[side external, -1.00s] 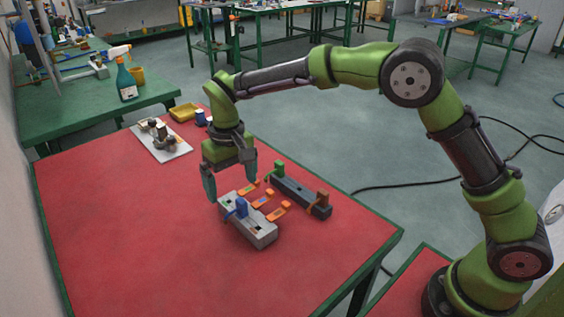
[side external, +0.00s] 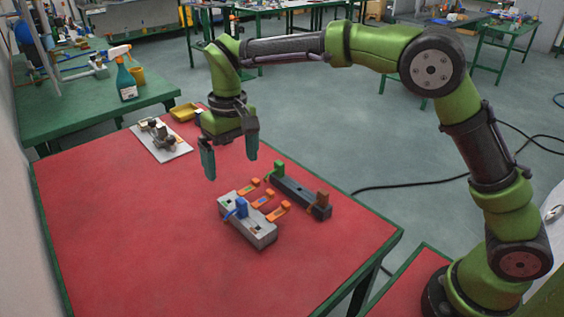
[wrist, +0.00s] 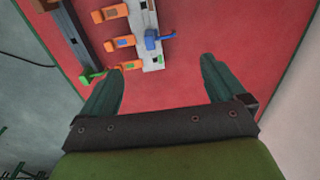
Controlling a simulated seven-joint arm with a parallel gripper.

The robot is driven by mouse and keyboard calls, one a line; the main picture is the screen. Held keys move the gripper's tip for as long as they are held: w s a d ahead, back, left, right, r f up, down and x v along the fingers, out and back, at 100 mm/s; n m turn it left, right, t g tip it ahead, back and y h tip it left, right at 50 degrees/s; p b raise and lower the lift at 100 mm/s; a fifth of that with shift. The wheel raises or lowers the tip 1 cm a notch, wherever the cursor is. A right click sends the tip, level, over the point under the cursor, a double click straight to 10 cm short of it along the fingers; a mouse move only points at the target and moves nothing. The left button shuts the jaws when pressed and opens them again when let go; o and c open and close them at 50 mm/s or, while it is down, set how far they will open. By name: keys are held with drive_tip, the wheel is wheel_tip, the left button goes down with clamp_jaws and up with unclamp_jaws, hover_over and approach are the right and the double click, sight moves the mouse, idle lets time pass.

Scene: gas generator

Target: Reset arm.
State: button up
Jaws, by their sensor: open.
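My gripper (side external: 230,166) is open and empty, raised above the red table (side external: 130,240). Its two dark green fingers point down and also show spread apart in the wrist view (wrist: 162,80). Below and a little right of it in the side view stands a grey block (side external: 248,222) with a blue part (side external: 240,208) on top. Several orange pieces (side external: 263,200) lie between this block and a dark bar (side external: 300,196). The dark bar carries a green part (side external: 275,171) and a brown part (side external: 322,199). My gripper touches none of them.
A white plate with small parts (side external: 160,142) and a yellow tray (side external: 184,112) lie at the table's back. A spray bottle (side external: 126,80) stands on the green table (side external: 80,120) behind. The front and left of the red table are clear.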

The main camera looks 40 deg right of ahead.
drive_tip(key=s+d+r+m+t, duration=0.2)
drive_tip(key=s+d, duration=0.6)
drive_tip(key=s, duration=0.4)
drive_tip(key=s+d+r+m+t+y, duration=0.1)
drive_tip(key=s+d+t, duration=0.4)
drive_tip(key=s, duration=0.6)
wheel_tip(320, 180, up, 3)
drive_tip(key=d+m, duration=0.1)
drive_tip(key=d, duration=0.1)
drive_tip(key=shift+s+d+f+y, duration=0.15)
drive_tip(key=shift+s+d+y, duration=0.15)
drive_tip(key=shift+s+d, duration=0.1)
